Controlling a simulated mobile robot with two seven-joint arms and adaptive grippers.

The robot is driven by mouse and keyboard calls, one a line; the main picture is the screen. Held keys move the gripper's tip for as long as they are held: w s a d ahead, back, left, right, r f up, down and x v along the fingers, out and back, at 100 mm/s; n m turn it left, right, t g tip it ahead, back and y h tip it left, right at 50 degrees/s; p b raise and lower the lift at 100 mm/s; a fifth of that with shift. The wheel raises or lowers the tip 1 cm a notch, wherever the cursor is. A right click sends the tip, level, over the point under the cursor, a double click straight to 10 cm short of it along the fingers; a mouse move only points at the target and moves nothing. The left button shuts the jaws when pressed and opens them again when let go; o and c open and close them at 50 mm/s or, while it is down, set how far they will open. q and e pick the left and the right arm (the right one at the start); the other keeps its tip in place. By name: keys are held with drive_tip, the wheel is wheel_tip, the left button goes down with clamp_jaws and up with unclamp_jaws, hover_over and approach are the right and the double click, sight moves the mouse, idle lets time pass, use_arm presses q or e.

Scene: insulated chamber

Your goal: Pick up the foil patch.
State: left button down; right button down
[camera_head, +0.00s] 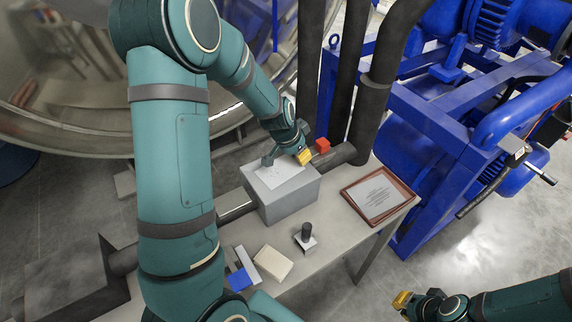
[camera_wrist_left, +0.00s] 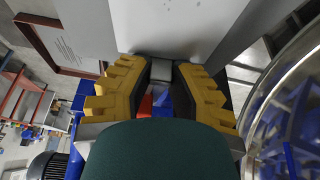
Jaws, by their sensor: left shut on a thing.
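My left gripper (camera_head: 289,160) is at the top of the grey box (camera_head: 290,204), near its far edge. A thin whitish sheet (camera_head: 279,180), which looks like the foil patch, lies over the box top. In the left wrist view, the yellow fingers of the left gripper (camera_wrist_left: 161,76) stand on both sides of a small pale grey piece (camera_wrist_left: 161,72), apparently part of the foil patch. They are shut on it; its outline is mostly hidden. My right gripper (camera_head: 402,300) is at the lower right, away from the bench; its finger gap is unclear.
A red block (camera_head: 322,145) is by the pipe behind the box. A brown tray (camera_head: 402,193) with a printed sheet stands right. A cream block (camera_head: 272,263), a blue block (camera_head: 239,280) and a black-knobbed piece (camera_head: 306,236) lie in front. Blue machinery (camera_head: 440,130) stands beyond.

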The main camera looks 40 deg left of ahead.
use_arm(q)
wheel_tip(320, 180, up, 10)
drive_tip(key=shift+f+p, duration=0.15)
drive_tip(key=shift+p, duration=0.7)
drive_tip(key=shift+m+h, duration=0.3)
drive_tip(key=shift+m, duration=0.4)
drive_tip(key=f, duration=0.5)
drive_tip(key=s+f+b, duration=0.1)
drive_tip(key=f, duration=0.2)
drive_tip(key=shift+d+f, duration=0.3)
drive_tip(key=shift+f, duration=0.45)
drive_tip(key=shift+r, duration=0.1)
